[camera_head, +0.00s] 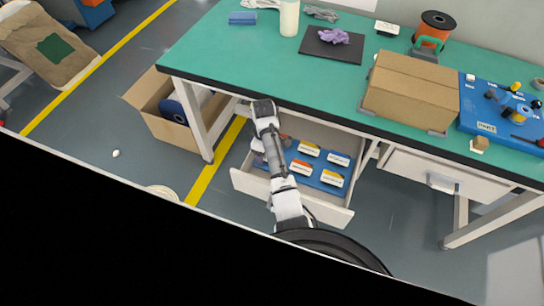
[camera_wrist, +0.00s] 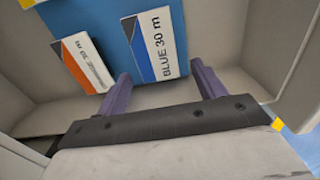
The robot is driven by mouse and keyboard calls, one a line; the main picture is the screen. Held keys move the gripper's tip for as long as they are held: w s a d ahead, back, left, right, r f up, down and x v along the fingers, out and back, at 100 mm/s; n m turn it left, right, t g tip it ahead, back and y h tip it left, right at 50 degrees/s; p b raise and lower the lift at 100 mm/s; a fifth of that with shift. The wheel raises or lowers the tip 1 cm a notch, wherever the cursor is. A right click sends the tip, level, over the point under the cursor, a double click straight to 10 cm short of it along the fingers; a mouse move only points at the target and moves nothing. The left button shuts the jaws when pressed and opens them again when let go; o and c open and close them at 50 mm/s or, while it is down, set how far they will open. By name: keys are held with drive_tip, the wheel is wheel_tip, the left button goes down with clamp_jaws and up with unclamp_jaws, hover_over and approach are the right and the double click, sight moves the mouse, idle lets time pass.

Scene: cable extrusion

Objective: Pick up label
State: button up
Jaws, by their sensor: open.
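A white label (camera_wrist: 155,45) with a blue stripe and the text "BLUE 30 m" lies on a blue surface in the wrist view. My gripper (camera_wrist: 161,70) is open, and the label's near end appears between its two purple fingers without visible contact. A second label (camera_wrist: 82,64) with an orange stripe lies to the left, outside the fingers. In the head view, several labels with yellow, blue and orange stripes lie in the open drawer, among them a blue-striped one (camera_head: 338,159). My arm hangs over the drawer's left part; the fingers are not clear there.
The drawer (camera_head: 246,184) has pale walls close around my gripper. The green workbench (camera_head: 240,58) overhangs it and carries a cardboard box (camera_head: 410,92), a black mat (camera_head: 318,52) and a blue tool board (camera_head: 480,125). An open carton (camera_head: 158,116) stands on the floor to the left.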

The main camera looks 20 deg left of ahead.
drive_tip(key=c, duration=0.9)
drive_tip(key=shift+o, duration=0.2)
drive_tip(key=shift+r, duration=0.1)
wheel_tip(320, 180, up, 20)
drive_tip(key=p, duration=0.7)
drive_tip(key=shift+r, duration=0.15)
